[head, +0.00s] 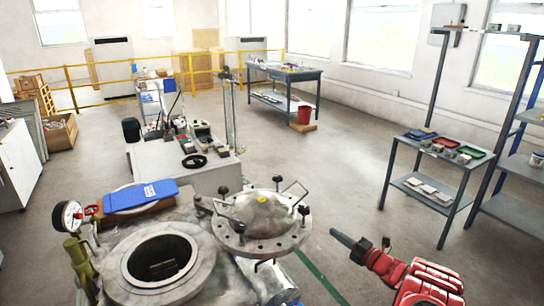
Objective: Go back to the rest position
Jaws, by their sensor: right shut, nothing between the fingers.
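My right gripper (344,238) shows at the lower right, with its red and black arm coming in from the bottom right corner. It is shut, with nothing held, and is in the air to the right of the metal equipment. The flanged metal lid (262,214) with clamp knobs is to the left of the gripper, apart from it. A round open port (160,262) is in the metal vessel at the lower left. My left gripper is not in view.
A pressure gauge (68,216) and a blue case (141,195) are by the vessel. A grey cart with coloured trays (421,149) stands at the right beside a tall shelf rack (516,206). A workbench (284,73) stands at the back. Open floor lies in the middle.

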